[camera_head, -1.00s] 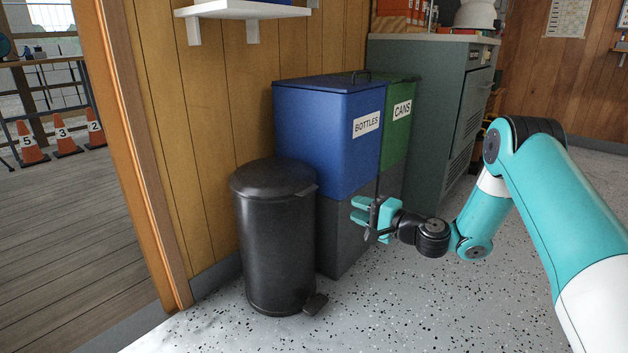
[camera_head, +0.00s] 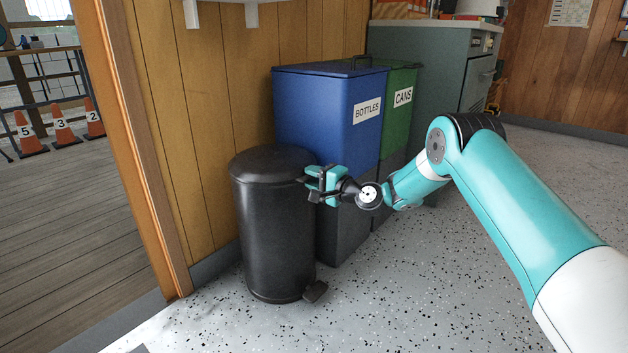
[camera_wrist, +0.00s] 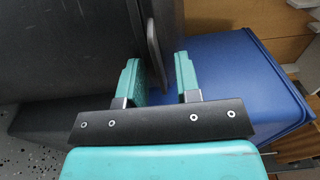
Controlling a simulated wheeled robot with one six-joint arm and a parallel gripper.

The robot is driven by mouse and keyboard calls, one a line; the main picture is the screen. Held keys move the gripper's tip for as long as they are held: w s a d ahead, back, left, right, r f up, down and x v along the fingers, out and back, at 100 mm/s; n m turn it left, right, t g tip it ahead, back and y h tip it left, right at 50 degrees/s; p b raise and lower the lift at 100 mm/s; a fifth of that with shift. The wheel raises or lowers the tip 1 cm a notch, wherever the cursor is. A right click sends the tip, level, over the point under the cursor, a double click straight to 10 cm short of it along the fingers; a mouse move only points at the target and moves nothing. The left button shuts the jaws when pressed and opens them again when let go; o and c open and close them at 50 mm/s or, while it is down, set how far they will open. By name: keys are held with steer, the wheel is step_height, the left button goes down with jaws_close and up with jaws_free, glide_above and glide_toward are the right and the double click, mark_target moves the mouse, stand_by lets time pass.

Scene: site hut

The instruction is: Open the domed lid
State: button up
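The black pedal bin (camera_head: 275,240) stands upright on the floor at centre left, with its domed lid (camera_head: 272,162) down. In the wrist view the bin's dark body (camera_wrist: 65,50) fills the upper left. My gripper (camera_head: 308,182) is at the right side of the lid's rim. In the wrist view my gripper (camera_wrist: 160,75) has its two teal fingers apart, with the thin dark lip of the lid (camera_wrist: 153,45) reaching into the gap between them. A gap shows between the lip and the right finger; whether the left finger touches it is unclear.
The blue BOTTLES bin (camera_head: 318,110) stands right behind my gripper, with the green CANS bin (camera_head: 400,120) beside it. A wooden wall (camera_head: 190,130) is behind the pedal bin. A foot pedal (camera_head: 315,291) sticks out at its base. Speckled floor (camera_head: 400,290) is clear in front.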

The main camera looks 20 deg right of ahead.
jaws_close()
steer(key=shift+r, duration=0.1)
